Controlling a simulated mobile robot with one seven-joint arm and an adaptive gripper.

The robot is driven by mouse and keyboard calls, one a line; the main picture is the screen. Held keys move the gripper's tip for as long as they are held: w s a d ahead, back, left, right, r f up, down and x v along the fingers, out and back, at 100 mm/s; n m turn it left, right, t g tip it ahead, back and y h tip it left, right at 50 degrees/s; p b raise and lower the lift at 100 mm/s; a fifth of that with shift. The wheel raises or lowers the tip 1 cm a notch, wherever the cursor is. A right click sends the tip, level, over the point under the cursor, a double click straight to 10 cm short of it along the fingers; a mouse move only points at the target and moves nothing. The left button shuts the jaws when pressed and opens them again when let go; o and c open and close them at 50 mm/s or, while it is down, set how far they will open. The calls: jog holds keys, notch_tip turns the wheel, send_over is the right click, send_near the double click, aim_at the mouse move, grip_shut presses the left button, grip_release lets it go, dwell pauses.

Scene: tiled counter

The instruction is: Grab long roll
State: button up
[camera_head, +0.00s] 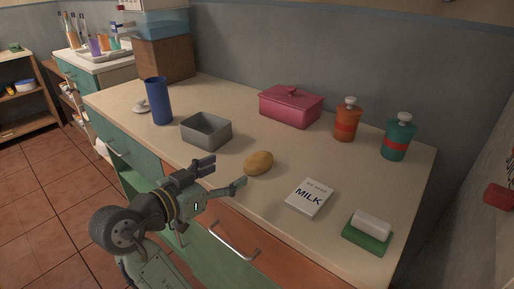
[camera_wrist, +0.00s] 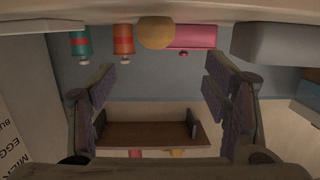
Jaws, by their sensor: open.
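The long roll (camera_head: 258,163) is a tan, oval bread-like piece lying on the counter near its front middle. It also shows in the wrist view (camera_wrist: 156,33), at the top centre, beyond the fingertips and between the two fingers sideways. My gripper (camera_head: 226,173) is open and empty, at the counter's front edge just left of and nearer than the roll. It is apart from the roll, with its fingers pointing toward the counter. In the wrist view my gripper's (camera_wrist: 160,88) two fingers are spread wide, with nothing between them.
A pink lidded box (camera_head: 290,106), orange bottle (camera_head: 346,120) and teal bottle (camera_head: 398,138) stand behind. A blue cylinder (camera_head: 158,101) stands left; a green sponge holder (camera_head: 366,236) is right.

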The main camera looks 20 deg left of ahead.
aim_at(249, 164)
jog(key=shift+w+d+f+h, duration=0.15)
jog(key=shift+d+f+h, duration=0.05)
jog(key=shift+d+h, duration=0.1)
jog(key=x, duration=0.4)
jog(key=shift+w+d+f+p, duration=0.1)
jog(key=shift+w+p, duration=0.05)
jog(key=shift+p, duration=0.2)
jog(key=shift+f+p+x, duration=0.2)
jog(key=shift+p+x, duration=0.55)
jog(key=shift+x, duration=2.25)
jog(key=shift+c, duration=0.5)
jog(key=c, duration=1.1)
jog(key=shift+r, duration=0.1)
